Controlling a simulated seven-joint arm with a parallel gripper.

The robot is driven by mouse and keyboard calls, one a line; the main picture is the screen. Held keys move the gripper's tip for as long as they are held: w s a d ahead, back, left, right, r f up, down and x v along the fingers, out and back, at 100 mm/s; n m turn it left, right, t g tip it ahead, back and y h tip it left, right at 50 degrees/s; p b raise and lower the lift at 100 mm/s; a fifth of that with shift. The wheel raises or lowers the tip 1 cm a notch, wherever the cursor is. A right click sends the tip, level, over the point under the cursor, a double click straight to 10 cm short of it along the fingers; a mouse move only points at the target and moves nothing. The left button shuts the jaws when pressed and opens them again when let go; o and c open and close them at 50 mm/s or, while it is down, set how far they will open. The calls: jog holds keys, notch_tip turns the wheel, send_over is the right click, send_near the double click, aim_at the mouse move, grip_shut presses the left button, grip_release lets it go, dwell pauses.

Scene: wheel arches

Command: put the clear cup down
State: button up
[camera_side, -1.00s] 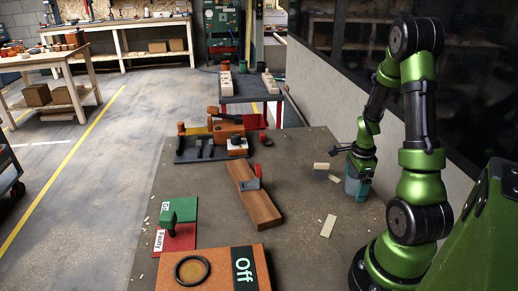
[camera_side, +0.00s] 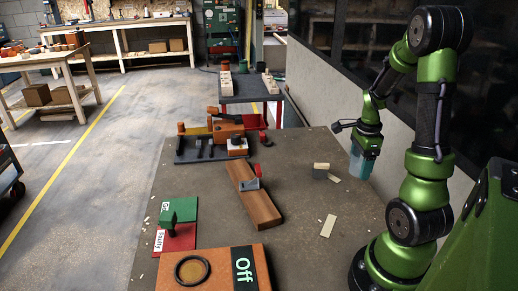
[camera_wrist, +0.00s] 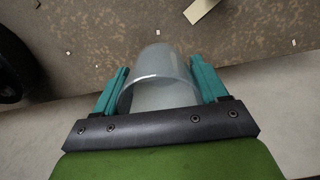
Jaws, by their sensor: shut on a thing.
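The clear cup (camera_wrist: 158,68) is between the two teal fingers of my gripper (camera_wrist: 160,86) in the wrist view, with a finger against each side. My gripper is shut on it.
The workbench (camera_side: 290,210) has bare room in front of the cup. A small block (camera_side: 320,171) and thin wood pieces (camera_side: 328,226) lie to its left. A wooden beam (camera_side: 254,195), a clamp fixture (camera_side: 213,140) and the "Off" box (camera_side: 215,266) stand farther left.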

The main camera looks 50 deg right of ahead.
jog(key=shift+r, duration=0.7)
jog(key=w+d+f, duration=0.2)
jog(key=w+d, duration=0.8)
jog(key=w, duration=0.2)
notch_tip(320, 180, up, 3)
send_over(312, 151)
jog(key=shift+n, duration=0.3)
notch_tip(312, 151, down, 10)
jog(key=shift+s+a+r, duration=0.1)
jog(key=shift+a+r, duration=0.05)
jog(key=o, duration=1)
jog(key=shift+o, duration=0.2)
